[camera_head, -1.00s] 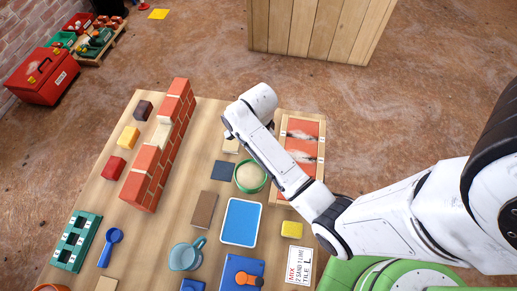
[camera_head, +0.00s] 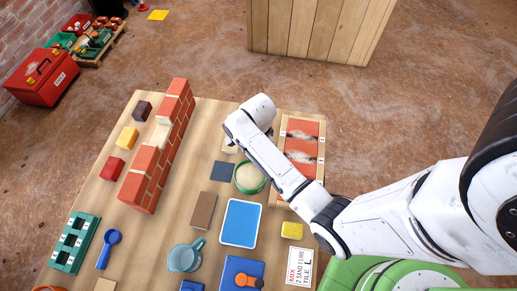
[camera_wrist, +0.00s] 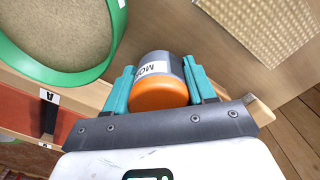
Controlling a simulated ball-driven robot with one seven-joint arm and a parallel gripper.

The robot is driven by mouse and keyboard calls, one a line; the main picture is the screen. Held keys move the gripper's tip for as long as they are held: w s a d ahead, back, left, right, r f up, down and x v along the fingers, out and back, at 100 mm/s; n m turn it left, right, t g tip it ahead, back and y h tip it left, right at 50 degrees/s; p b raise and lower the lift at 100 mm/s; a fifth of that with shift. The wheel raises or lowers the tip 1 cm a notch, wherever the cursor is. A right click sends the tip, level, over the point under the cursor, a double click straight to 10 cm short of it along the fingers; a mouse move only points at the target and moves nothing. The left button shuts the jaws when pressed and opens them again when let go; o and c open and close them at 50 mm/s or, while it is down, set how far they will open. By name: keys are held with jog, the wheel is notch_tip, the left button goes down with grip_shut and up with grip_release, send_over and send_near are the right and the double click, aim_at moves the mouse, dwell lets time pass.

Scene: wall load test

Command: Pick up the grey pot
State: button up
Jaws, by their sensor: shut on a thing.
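The grey pot (camera_wrist: 152,66) is a short grey cylinder with a white label, partly legible as "MO", and an orange end (camera_wrist: 158,95) facing the camera. My gripper (camera_wrist: 159,75) has its teal fingers on either side of the pot, shut on it. In the head view my white wrist (camera_head: 248,118) is over the far part of the table, and it hides the pot and the fingers. I cannot tell whether the pot touches the table.
A green-rimmed bowl of sand (camera_wrist: 60,30) is close beside the gripper; the head view shows it (camera_head: 249,176) under my forearm. A wooden frame with red tiles (camera_head: 300,150) lies to the right. A low brick wall (camera_head: 160,145) stands to the left. A textured tan block (camera_wrist: 265,30) lies near.

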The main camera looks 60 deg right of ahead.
jog(key=c, duration=0.3)
jog(key=shift+r, duration=0.15)
jog(key=shift+r, duration=0.25)
notch_tip(320, 180, up, 2)
jog(key=shift+w+r+p, duration=0.1)
jog(key=shift+p, duration=0.25)
jog(key=s+a+r, duration=0.2)
jog(key=s+r, duration=0.1)
jog(key=s, duration=0.1)
jog(key=s+a+r+p, duration=0.1)
jog(key=s+a+r, duration=0.1)
jog(key=s+r, duration=0.1)
jog(key=s+a+r, duration=0.3)
jog(key=s+r, duration=0.1)
jog(key=s, duration=0.1)
jog(key=shift+s+p, duration=0.15)
jog(key=shift+p, duration=0.25)
